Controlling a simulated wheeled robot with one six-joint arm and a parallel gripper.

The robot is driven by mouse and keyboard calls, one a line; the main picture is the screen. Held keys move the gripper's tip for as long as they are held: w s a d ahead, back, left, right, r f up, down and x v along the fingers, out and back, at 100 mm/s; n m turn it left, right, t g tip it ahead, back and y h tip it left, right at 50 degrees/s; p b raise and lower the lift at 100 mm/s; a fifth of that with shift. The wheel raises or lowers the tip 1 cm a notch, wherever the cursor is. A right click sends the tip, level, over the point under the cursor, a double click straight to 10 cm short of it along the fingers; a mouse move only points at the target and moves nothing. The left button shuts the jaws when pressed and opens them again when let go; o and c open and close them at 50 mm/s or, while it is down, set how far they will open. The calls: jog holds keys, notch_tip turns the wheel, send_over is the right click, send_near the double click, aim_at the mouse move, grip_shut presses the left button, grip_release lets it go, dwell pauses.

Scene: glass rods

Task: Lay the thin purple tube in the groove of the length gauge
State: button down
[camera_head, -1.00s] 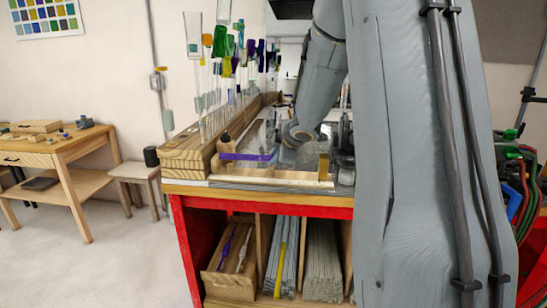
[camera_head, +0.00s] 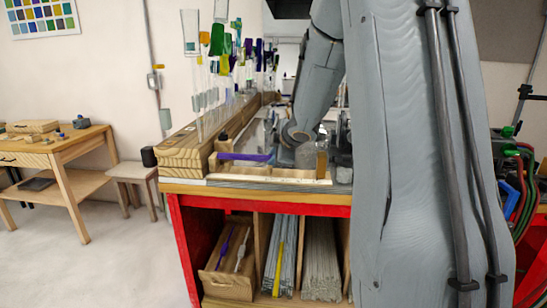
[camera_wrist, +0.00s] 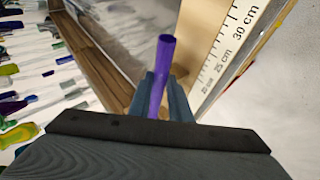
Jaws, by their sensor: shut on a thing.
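The thin purple tube (camera_head: 244,157) is held roughly level above the length gauge (camera_head: 270,180) in the head view. In the wrist view the tube (camera_wrist: 162,68) stands out from between the fingers of my gripper (camera_wrist: 162,98), which is shut on it. The gauge's pale wood and its centimetre scale (camera_wrist: 228,55) lie to the right of the tube, below my gripper. The tube appears apart from the scale strip. The groove is not clearly visible, so I cannot tell how far the tube is from it.
A wooden rack (camera_head: 185,158) with upright glass rods and coloured pieces stands left of the gauge. Below, a bin (camera_head: 226,284) holds purple and white pieces, beside bundled rods (camera_head: 320,255).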

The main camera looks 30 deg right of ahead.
jog(key=shift+s+f, duration=0.15)
jog(key=shift+f, duration=0.25)
jog(key=c, duration=1.6)
grip_release()
jog(key=shift+f, duration=0.2)
jog(key=shift+s, duration=0.1)
jog(key=shift+o, duration=0.2)
jog(key=w+r+p+v, duration=0.1)
jog(key=p+v, duration=0.1)
jog(key=v, duration=0.6)
jog(key=s+a+f+m+g+b, duration=0.1)
jog(key=s+a+f+m+g, duration=0.2)
jog(key=s, duration=0.5)
jog(key=s+a+f+m+g, duration=0.2)
jog(key=s+a+f+m, duration=0.3)
jog(key=s+a+f, duration=0.3)
jog(key=s+a+f+m+g+b, duration=0.1)
jog(key=s+a+f+m+g, duration=0.2)
jog(key=s+a+f+m, duration=0.2)
jog(key=s+a, duration=0.3)
jog(key=s, duration=0.1)
jog(key=shift+s+a+f+g+y+b, duration=0.15)
jog(key=shift+s+g+y+b, duration=0.05)
jog(key=shift+g+y+b, duration=0.15)
